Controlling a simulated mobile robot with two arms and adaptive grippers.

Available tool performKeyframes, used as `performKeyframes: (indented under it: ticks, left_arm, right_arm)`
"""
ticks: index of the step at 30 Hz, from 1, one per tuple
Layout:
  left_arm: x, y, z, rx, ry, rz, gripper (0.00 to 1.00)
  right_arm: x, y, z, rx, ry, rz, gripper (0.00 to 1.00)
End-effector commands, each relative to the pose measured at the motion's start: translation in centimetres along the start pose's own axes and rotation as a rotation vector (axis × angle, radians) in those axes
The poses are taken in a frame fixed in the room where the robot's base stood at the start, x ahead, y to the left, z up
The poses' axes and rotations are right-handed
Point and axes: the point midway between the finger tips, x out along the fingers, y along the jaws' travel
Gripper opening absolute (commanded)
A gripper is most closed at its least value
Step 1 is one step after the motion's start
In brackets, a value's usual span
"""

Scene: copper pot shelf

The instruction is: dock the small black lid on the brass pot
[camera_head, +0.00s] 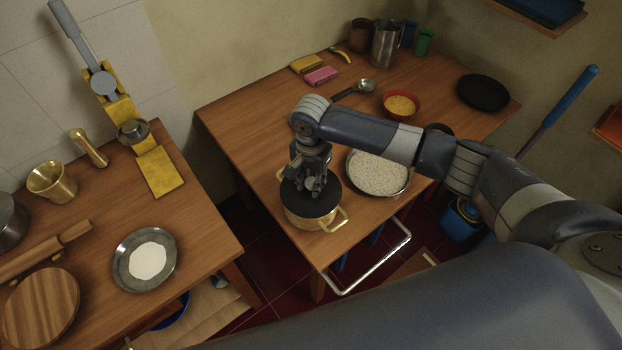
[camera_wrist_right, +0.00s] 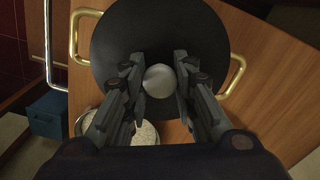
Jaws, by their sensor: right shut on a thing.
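The brass pot (camera_head: 315,217) stands near the left front corner of the right-hand table, with a handle showing at its side. The small black lid (camera_head: 323,201) lies over the pot's mouth and covers it; whether it is fully seated I cannot tell. My right gripper (camera_head: 313,185) comes down from above and is shut on the lid's round knob. In the right wrist view the pale knob (camera_wrist_right: 160,81) sits between both fingers, the black lid (camera_wrist_right: 120,45) spreads beneath, and brass handles (camera_wrist_right: 84,36) stick out on both sides. My left gripper is not in view.
A tray of pale grains (camera_head: 378,172) stands right beside the pot. A red bowl (camera_head: 400,105), a ladle (camera_head: 364,87) and a black pan (camera_head: 483,92) lie farther back. A metal rail (camera_head: 385,262) runs along the table's front. The left table (camera_head: 200,215) is separate, across a gap.

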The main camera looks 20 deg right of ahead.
Motion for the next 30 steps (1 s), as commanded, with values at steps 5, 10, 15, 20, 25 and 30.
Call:
performKeyframes:
  ticks: [5, 10, 15, 20, 25, 30]
  left_arm:
    - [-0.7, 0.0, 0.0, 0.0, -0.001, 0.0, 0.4]
    - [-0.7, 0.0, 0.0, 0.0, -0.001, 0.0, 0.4]
    - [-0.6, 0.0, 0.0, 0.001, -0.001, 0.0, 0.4]
    - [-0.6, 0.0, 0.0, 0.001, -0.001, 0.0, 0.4]
    - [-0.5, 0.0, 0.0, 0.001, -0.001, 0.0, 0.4]
    - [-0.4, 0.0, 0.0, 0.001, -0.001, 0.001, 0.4]
  right_arm:
    - [-0.1, 0.0, 0.0, 0.001, 0.0, 0.001, 0.0]
    - [0.0, 0.0, 0.0, 0.001, 0.001, 0.0, 0.0]
    - [0.0, 0.0, 0.0, 0.001, 0.001, 0.0, 0.0]
    - [0.2, 0.0, 0.0, 0.001, 0.0, 0.0, 0.0]
    - [0.5, 0.0, 0.0, 0.001, 0.0, 0.0, 0.0]
    - [0.8, 0.0, 0.0, 0.001, 0.0, -0.001, 0.0]
